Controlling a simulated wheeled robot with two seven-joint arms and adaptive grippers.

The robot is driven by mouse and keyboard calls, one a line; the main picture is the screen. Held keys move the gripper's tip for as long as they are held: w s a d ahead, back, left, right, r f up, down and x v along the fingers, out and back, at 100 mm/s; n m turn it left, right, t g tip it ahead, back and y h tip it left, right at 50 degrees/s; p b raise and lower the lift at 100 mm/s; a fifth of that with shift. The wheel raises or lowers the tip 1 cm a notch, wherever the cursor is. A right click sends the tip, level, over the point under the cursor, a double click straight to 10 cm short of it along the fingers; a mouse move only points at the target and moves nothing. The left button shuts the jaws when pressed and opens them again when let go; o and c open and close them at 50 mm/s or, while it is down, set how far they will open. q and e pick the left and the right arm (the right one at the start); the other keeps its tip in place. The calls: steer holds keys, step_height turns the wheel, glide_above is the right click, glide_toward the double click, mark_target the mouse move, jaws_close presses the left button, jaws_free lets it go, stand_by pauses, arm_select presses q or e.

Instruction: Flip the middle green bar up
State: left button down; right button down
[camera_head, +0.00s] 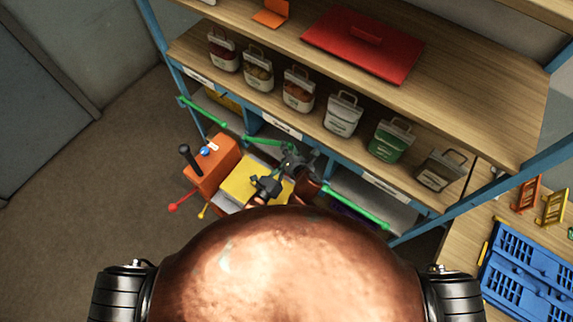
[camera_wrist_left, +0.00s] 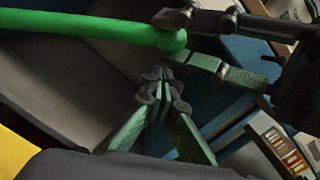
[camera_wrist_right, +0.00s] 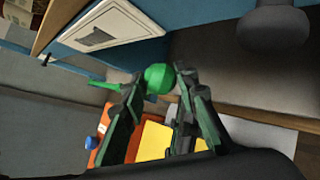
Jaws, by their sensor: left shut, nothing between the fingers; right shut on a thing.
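Green bars run along the front of the lower shelf. The middle green bar (camera_head: 262,140) shows beside my grippers. A left green bar (camera_head: 205,113) and a right green bar (camera_head: 355,208) flank it. My right gripper (camera_head: 292,158) is by the middle bar's right part; in the right wrist view it is shut on a round green bar end (camera_wrist_right: 158,78). My left gripper (camera_wrist_left: 162,82) is shut and empty, just below a green bar's rounded end (camera_wrist_left: 172,40) in the left wrist view. In the head view my arms partly hide the bar.
Several sacks with handles (camera_head: 342,115) line the shelf above, with a red lid (camera_head: 365,45) on the higher board. An orange box (camera_head: 212,165) with a black lever and a yellow panel (camera_head: 238,185) stand below. A blue crate (camera_head: 530,270) sits at right. The floor at left is clear.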

steer(key=shift+a, duration=0.1)
arm_select(q)
steer(key=shift+w+a+r, duration=0.2)
steer(key=shift+w+r, duration=0.05)
steer(key=shift+r, duration=0.35)
steer(key=shift+w+a+r+n, duration=0.2)
steer(key=shift+a+r, duration=0.05)
steer(key=shift+r, duration=0.25)
steer(key=shift+w+a+r+n, duration=0.2)
steer(key=shift+a+r, duration=0.05)
steer(key=shift+r, duration=0.25)
arm_select(e)
steer(key=shift+f, duration=0.2)
steer(key=c, duration=1.5)
jaws_free()
steer(key=shift+s+d+f, duration=0.15)
steer(key=shift+d, duration=0.1)
arm_select(q)
steer(key=shift+r, duration=0.1)
arm_select(e)
steer(key=shift+r, duration=0.2)
